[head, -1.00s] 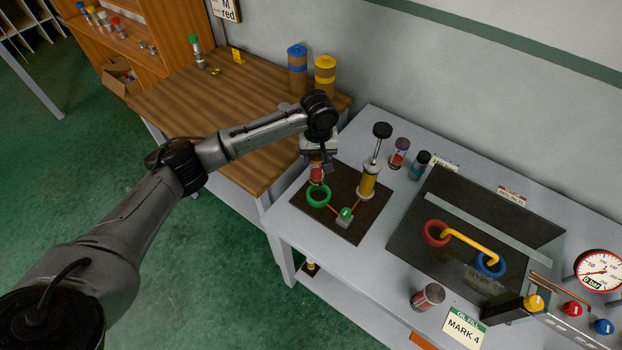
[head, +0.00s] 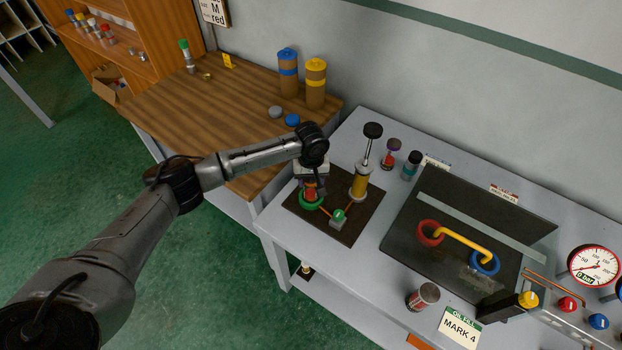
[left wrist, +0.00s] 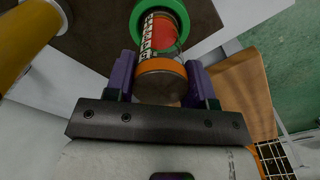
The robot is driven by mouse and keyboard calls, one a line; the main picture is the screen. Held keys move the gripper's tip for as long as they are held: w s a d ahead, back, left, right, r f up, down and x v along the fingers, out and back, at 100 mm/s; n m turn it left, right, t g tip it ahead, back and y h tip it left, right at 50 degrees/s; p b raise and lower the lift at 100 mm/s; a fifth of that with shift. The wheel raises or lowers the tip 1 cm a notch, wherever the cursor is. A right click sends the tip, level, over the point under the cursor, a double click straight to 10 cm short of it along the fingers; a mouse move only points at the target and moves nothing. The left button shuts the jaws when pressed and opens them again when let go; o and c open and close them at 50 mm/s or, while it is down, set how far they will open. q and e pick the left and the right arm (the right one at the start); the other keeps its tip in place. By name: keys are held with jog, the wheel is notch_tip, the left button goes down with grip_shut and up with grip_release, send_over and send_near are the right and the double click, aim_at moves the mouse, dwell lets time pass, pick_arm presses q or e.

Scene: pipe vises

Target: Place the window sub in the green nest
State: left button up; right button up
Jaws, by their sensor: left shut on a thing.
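The window sub (head: 311,189) is a short cylinder with an orange band, a red window and a checked strip, best seen in the left wrist view (left wrist: 164,42). My left gripper (left wrist: 162,78) is shut on it, with purple fingers on both sides. In the head view my left gripper (head: 312,186) holds it upright over the green nest (head: 304,206), a green ring on a dark plate. The ring (left wrist: 180,10) surrounds the sub's far end in the left wrist view. I cannot tell whether the sub rests on the bottom. My right gripper is not in view.
Two small cylinders (head: 391,154) stand behind.

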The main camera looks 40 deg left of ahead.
pick_arm(q)
jog(key=o, duration=1.2)
jog(key=shift+f, duration=0.15)
